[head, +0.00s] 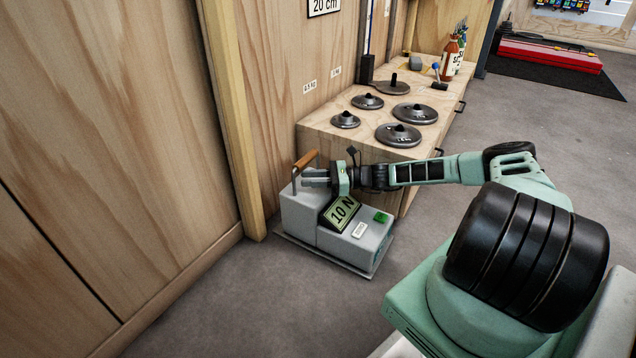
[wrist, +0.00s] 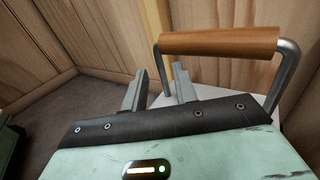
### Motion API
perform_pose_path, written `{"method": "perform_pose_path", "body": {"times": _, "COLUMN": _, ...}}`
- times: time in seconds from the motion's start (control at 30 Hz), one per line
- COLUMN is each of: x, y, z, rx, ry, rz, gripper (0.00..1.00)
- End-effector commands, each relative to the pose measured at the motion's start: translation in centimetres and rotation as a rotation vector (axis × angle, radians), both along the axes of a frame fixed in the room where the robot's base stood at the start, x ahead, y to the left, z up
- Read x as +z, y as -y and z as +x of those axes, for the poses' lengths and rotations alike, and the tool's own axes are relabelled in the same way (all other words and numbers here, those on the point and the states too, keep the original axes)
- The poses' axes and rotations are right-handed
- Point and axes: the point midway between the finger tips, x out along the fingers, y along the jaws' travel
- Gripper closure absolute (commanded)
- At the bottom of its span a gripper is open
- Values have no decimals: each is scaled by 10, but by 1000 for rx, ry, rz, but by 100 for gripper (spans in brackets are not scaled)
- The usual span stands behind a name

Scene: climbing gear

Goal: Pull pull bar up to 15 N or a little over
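The pull bar (head: 306,159) is a wooden grip on a metal U-shaped handle on top of a grey box-shaped gauge (head: 322,231). The gauge's tilted display (head: 342,211) reads 10 N. My gripper (head: 304,178) is beside the handle, a little below the wooden grip. In the wrist view the bar's grip (wrist: 220,41) crosses above the right fingertip. My two fingers (wrist: 156,70) stand apart with a gap between them, and the handle's left upright shows in that gap. Whether they touch the handle I cannot tell.
A green button (head: 381,217) and a small white label (head: 358,230) are on the gauge. A wooden cabinet (head: 334,140) with several dark round weights stands behind my arm. Wooden walls close off the left. Grey floor (head: 560,130) is open at the right.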

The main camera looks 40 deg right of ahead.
Motion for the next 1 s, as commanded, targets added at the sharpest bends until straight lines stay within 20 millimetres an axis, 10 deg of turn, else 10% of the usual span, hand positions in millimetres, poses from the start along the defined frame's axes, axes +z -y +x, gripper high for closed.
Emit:
{"method": "perform_pose_path", "body": {"times": 0.7, "x": 0, "y": -42, "z": 30, "rx": 1, "ry": 0, "rz": -1, "gripper": 71}}
{"method": "perform_pose_path", "body": {"times": 0.83, "x": 0, "y": -42, "z": 30, "rx": 1, "ry": 0, "rz": -1, "gripper": 100}}
{"method": "perform_pose_path", "body": {"times": 1.0, "x": 0, "y": -42, "z": 30, "rx": 1, "ry": 0, "rz": -1, "gripper": 100}}
